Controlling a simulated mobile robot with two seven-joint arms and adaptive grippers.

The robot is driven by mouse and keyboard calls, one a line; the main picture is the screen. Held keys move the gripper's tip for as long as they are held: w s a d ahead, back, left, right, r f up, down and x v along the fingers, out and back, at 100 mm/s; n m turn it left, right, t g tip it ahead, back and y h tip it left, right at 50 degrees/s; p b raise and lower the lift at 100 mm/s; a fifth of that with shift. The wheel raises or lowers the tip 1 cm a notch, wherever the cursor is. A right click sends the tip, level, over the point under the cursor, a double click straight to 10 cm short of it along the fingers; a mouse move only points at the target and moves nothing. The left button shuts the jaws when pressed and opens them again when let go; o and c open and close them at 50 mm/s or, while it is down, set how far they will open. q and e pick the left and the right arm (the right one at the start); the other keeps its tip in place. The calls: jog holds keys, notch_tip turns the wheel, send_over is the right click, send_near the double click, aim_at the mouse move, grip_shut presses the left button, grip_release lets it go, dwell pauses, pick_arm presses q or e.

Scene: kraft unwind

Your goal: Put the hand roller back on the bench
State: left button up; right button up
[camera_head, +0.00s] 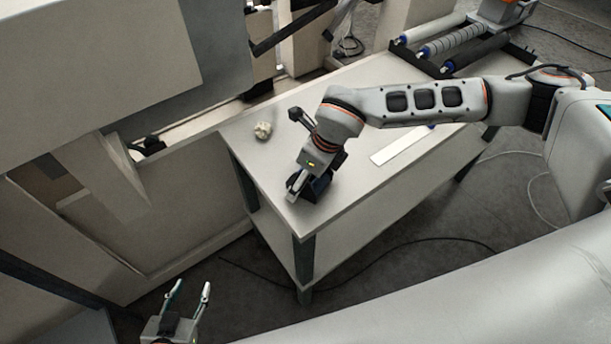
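My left gripper (189,288) is at the bottom left, beyond the bench's near end and away from its top. Its two fingers are spread with nothing between them. My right gripper (300,188) points down at the near left corner of the bench (345,200). Its fingertips are partly hidden and overlap dark parts, so its grip is unclear. A black-ended piece with a grey stem (299,117) shows beside the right wrist. I cannot tell whether this is the hand roller or part of something else. No hand roller can be clearly made out.
A crumpled pale ball (263,130) lies near the bench's left edge. A white flat strip (398,147) lies mid-bench, with a small blue item (431,126) near its far end. A rack of rollers (452,43) stands at the far end. A machine wall borders the left.

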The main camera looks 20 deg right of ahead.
aim_at(318, 182)
jog(key=shift+w+r+p, duration=0.1)
jog(key=shift+r+p, duration=0.35)
jog(key=shift+r, duration=0.1)
jog(key=v, duration=1.2)
jog(key=shift+a+r, duration=0.1)
jog(key=shift+a, duration=0.05)
